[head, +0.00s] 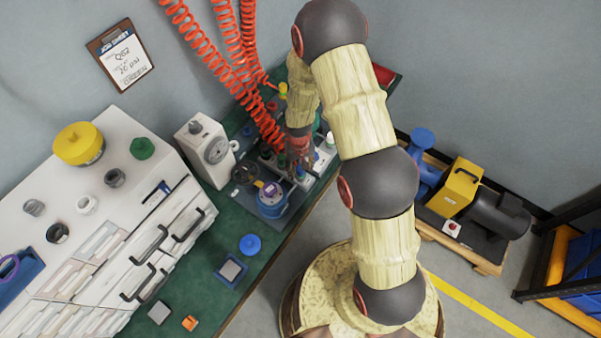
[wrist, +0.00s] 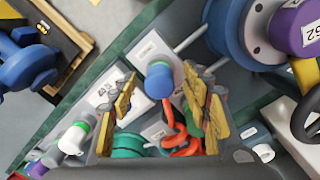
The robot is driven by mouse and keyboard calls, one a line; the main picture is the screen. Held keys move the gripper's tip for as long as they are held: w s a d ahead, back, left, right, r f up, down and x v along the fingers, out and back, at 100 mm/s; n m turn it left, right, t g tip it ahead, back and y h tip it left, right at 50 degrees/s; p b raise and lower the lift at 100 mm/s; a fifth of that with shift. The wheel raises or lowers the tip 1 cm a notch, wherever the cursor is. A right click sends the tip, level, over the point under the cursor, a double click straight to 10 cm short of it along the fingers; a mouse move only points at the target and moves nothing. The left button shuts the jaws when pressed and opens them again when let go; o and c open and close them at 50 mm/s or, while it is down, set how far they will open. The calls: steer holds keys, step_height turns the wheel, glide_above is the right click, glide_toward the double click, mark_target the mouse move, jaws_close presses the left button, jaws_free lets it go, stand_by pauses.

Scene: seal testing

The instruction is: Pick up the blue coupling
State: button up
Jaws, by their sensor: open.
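A blue coupling (wrist: 158,80) stands on a small white-labelled block in the wrist view, between the fingers of my gripper (wrist: 159,92). The gripper is open, with yellow finger pads on either side of the coupling. I cannot tell whether either pad touches it. In the head view my gripper (head: 298,158) is low over the dark fixture area on the green bench, and the coupling there is mostly hidden or too small to tell.
A blue device with a purple top (head: 272,198) stands close to the left of the gripper and fills the upper right wrist view (wrist: 240,35). Orange coiled hoses (head: 225,75) hang behind. A white drawer cabinet (head: 185,205) stands left. A teal part (wrist: 127,146) sits near the fingers.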

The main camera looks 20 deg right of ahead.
steer(key=shift+w+f, duration=0.1)
steer(key=shift+f, duration=0.75)
steer(key=shift+c, duration=0.5)
steer(key=c, duration=1.1)
jaws_close()
